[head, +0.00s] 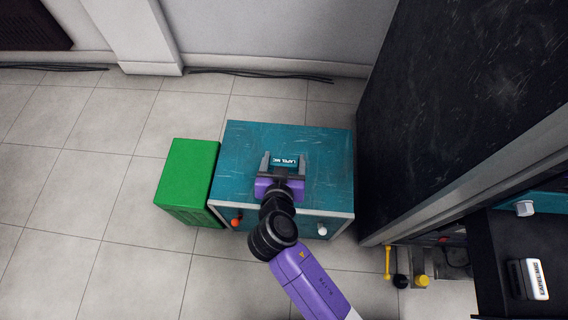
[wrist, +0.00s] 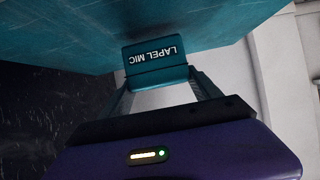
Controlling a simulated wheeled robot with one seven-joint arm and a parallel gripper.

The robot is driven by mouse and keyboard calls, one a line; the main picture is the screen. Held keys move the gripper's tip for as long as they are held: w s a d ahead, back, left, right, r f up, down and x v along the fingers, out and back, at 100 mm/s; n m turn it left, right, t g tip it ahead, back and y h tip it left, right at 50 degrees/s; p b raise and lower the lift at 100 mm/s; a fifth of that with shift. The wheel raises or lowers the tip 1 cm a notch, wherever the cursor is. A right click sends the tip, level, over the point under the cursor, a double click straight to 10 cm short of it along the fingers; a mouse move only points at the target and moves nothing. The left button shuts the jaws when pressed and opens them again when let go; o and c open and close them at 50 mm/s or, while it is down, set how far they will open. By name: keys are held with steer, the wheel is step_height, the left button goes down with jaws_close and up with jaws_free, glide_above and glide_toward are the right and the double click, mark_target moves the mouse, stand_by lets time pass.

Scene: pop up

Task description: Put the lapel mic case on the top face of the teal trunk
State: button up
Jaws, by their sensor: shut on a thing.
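The lapel mic case (head: 286,160) is a small teal box with a white "LAPEL MIC" label. It is between the fingers of my gripper (head: 284,163), which is shut on it. It also shows in the wrist view (wrist: 155,57), where its far edge meets the teal surface in the picture. The teal trunk (head: 240,165) stands on the floor in the middle of the head view. The case and gripper are over its top face; whether the case touches that face I cannot tell. My arm hides part of the trunk's front.
A green box (head: 188,172) stands against the trunk's left side. A tall dark panel (head: 450,110) rises close on the right. An orange knob (head: 236,222) and a white knob (head: 322,229) are on the trunk's front. The rest of the top face looks clear.

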steer(key=shift+f, duration=0.75)
steer(key=shift+f, duration=0.1)
steer(key=o, duration=1.4)
steer(key=shift+s+r, duration=0.2)
steer(key=shift+r, duration=0.05)
steer(key=p+v, duration=0.3)
steer(key=v, duration=0.8)
steer(key=shift+s, duration=0.25)
steer(key=shift+r, duration=0.1)
